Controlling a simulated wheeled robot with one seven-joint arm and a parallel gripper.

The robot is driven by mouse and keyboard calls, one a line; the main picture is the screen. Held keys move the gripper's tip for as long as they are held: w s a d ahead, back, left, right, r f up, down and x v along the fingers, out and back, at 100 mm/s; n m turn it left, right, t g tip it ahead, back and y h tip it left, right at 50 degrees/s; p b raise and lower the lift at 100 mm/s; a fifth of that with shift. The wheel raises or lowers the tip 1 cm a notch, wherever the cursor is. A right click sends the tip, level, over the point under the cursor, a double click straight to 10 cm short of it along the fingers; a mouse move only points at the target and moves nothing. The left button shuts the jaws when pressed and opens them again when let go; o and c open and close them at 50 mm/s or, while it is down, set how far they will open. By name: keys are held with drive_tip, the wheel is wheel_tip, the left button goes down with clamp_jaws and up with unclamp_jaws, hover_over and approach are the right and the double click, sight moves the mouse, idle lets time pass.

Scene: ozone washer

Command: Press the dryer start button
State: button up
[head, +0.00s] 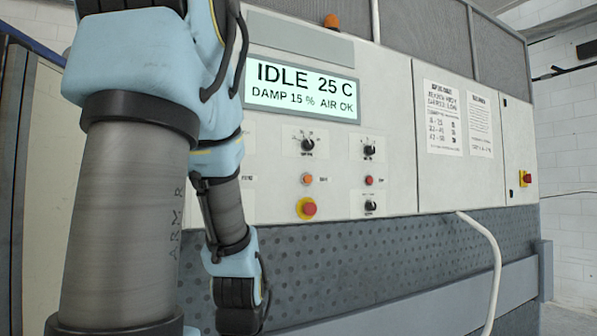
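The control panel (420,190) fills the middle of the head view. Its display (300,88) reads IDLE 25 C, DAMP 15 %, AIR OK. An orange round button (307,178) and a small red button (369,180) sit below it; their labels are too small to read. I cannot tell which control is the dryer start button. Another small label (247,178) shows at my arm's edge, and the panel left of it is hidden behind my arm. My arm hangs down in front of the panel's left part; its gripper fingers do not show.
A red mushroom button (309,208) on yellow sits below the orange button. Dark dials (307,144) surround the buttons. A white hose (494,260) hangs below the panel. The panel's right half is unobstructed.

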clamp_jaws()
idle(1.4)
